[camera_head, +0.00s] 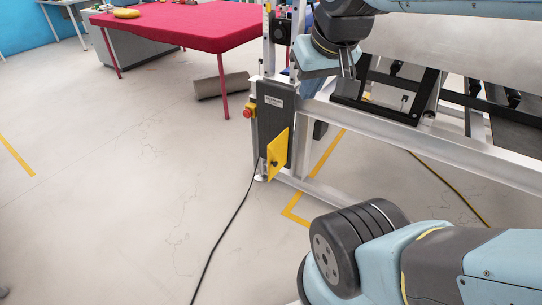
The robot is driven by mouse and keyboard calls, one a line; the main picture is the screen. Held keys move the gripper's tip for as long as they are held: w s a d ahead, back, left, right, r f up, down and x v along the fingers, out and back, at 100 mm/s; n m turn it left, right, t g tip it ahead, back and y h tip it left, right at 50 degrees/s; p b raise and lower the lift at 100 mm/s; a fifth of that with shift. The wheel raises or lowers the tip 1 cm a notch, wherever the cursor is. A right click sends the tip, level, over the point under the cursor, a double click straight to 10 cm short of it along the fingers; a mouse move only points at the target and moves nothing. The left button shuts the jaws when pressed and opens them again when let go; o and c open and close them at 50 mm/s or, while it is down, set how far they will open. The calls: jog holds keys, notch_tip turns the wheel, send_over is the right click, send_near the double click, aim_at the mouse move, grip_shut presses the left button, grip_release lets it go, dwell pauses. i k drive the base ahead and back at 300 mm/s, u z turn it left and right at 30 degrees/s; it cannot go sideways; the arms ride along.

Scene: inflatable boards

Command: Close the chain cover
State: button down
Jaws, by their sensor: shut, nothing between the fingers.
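A yellow panel (277,155) with a small black knob, which looks like the chain cover, is on the lower part of a dark grey housing (276,108) on the machine frame. The panel stands out at an angle from the housing, so it appears swung open. What lies behind it is hidden. My gripper (347,74) points down at the upper middle, above and to the right of the panel and apart from it. Its fingers are together and hold nothing.
A red emergency button (248,113) sits on the housing's left side. A white frame rail (420,145) runs right from it. A black cable (226,228) trails across the floor. A red-covered table (200,25) stands behind. Floor at left is clear.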

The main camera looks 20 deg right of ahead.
aim_at(277, 150)
jog(key=u, duration=0.1)
jog(key=i, duration=1)
jog(key=z, duration=0.1)
